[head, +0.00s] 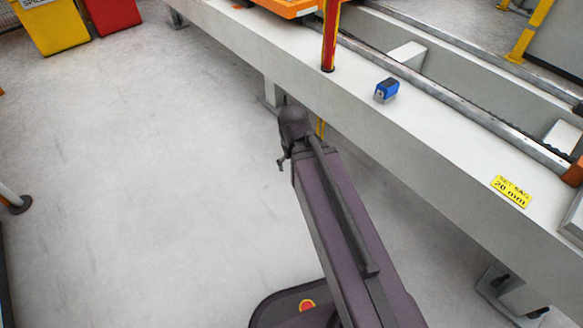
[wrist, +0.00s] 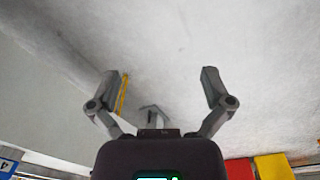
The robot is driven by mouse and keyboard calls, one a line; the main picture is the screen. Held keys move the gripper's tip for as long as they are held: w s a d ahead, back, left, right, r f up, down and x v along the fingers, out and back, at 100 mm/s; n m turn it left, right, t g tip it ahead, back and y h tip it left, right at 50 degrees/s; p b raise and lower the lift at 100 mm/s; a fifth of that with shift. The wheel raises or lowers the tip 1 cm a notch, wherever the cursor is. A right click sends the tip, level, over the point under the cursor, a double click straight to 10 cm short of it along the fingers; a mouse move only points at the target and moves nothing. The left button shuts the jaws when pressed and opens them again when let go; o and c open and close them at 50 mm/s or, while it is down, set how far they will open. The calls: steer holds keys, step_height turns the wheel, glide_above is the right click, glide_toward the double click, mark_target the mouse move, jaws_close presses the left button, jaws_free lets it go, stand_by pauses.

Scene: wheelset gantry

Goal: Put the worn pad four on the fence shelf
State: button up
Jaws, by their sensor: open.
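I cannot pick out the worn pad four or the fence shelf for certain in either view. A small blue block (head: 386,91) with a grey end lies on top of the white beam in the head view; I cannot tell whether it is a pad. My gripper (wrist: 160,75) is open and empty in the wrist view, its two fingers spread over pale grey floor. In the head view, my arm ends beside the near side of the beam, with the gripper partly hidden and apart from the blue block.
The long white beam (head: 440,155) crosses the right side, with a rail behind it. A red-orange post (head: 330,38) stands on it, and a yellow "20 mm" label (head: 511,191) lies there. Yellow (head: 52,25) and red (head: 112,14) bins stand top left.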

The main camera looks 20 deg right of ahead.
steer(key=shift+s+a+n+y, duration=0.3)
steer(key=shift+s+a, duration=0.15)
steer(key=shift+a, duration=0.2)
steer(key=shift+r, duration=0.1)
step_height(320, 180, up, 2)
steer(key=shift+r+p, duration=0.15)
steer(key=shift+p, duration=1.1)
steer(key=c, duration=0.5)
steer(key=shift+c, duration=0.5)
steer(key=shift+a, duration=0.1)
